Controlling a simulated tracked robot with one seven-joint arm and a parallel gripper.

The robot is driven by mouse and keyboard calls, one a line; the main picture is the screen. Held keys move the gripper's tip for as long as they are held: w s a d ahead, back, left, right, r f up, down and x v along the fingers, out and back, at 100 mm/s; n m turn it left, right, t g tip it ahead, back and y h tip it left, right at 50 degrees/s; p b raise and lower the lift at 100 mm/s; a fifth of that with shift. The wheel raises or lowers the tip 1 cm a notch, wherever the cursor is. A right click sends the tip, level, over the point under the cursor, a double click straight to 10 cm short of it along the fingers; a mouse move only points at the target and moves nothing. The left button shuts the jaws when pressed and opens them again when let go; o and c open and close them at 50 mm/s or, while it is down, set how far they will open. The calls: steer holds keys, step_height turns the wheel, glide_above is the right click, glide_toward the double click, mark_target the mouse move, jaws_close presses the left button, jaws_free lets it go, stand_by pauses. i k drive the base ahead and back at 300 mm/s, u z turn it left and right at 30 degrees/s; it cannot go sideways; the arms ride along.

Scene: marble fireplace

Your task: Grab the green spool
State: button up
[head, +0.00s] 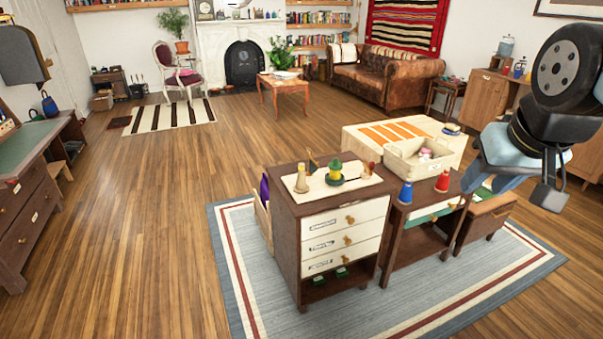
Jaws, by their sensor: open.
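A green spool-like piece with a yellow top (335,170) stands upright on a pale board on the dark wooden cabinet (286,215), near the middle of the view. A dark green round base shows at its foot. A blue spool-like piece (405,194) and a red one (443,182) stand on the lower dark table to its right. My gripper (512,185) is at the right, well apart from the green piece. It is open, and I see nothing between its fingers.
A tan cone (301,180) stands close left of the green piece, and a small upright wooden part is beside it. Small green items (342,272) lie in the cabinet's open bottom. The wood floor at left is clear.

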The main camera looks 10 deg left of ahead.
mark_target(334, 167)
steer(key=u, duration=0.4)
steer(key=i, duration=1)
